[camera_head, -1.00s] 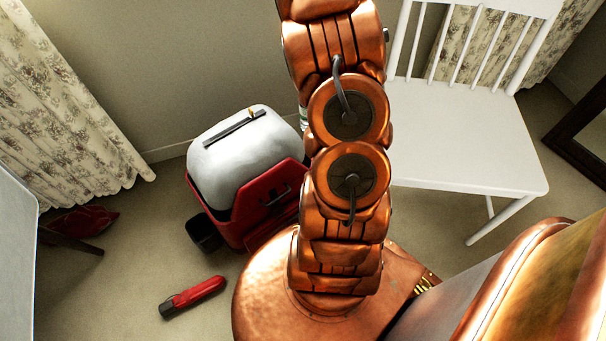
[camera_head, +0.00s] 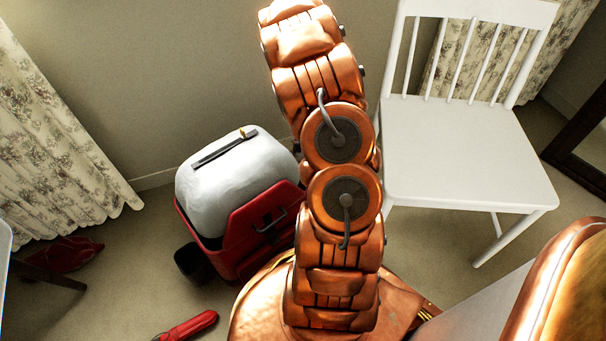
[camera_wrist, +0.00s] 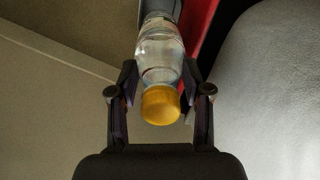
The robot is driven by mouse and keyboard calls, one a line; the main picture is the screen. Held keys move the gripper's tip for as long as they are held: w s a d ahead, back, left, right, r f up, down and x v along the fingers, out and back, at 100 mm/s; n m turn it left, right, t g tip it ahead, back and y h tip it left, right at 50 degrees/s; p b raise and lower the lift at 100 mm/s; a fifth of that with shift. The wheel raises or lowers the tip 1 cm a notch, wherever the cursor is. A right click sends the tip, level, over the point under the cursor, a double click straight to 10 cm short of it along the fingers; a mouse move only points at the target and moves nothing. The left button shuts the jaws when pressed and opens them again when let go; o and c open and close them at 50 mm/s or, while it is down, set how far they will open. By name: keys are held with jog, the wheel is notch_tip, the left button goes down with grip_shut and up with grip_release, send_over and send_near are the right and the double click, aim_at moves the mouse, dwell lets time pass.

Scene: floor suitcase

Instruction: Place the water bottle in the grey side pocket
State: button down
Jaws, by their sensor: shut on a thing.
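The clear water bottle (camera_wrist: 159,48) with a yellow cap (camera_wrist: 161,104) is in the wrist view. My gripper (camera_wrist: 160,82) is shut on it just below the cap, one finger on each side. The cap end faces the wrist camera. The bottle's far end runs out at the top of that view, by a grey-blue patch. I cannot tell whether it is inside the grey side pocket. The red suitcase with its pale grey bulging top (camera_head: 232,185) stands on the floor left of my arm. My gripper and the bottle are hidden in the head view.
A white chair (camera_head: 450,150) stands to the right of my arm. A red tool-like object (camera_head: 188,326) lies on the floor in front of the suitcase. Floral curtains (camera_head: 50,130) hang at the left. A bare wall is behind the suitcase.

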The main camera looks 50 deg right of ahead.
notch_tip(320, 180, down, 16)
jog(key=b, duration=0.5)
jog(key=shift+s, duration=0.1)
jog(key=c, duration=0.8)
grip_release()
jog(key=shift+f, duration=0.1)
jog(key=shift+o, duration=0.2)
notch_tip(320, 180, up, 12)
jog(key=p, duration=0.4)
jog(key=shift+d+r, duration=0.1)
jog(key=shift+r, duration=0.15)
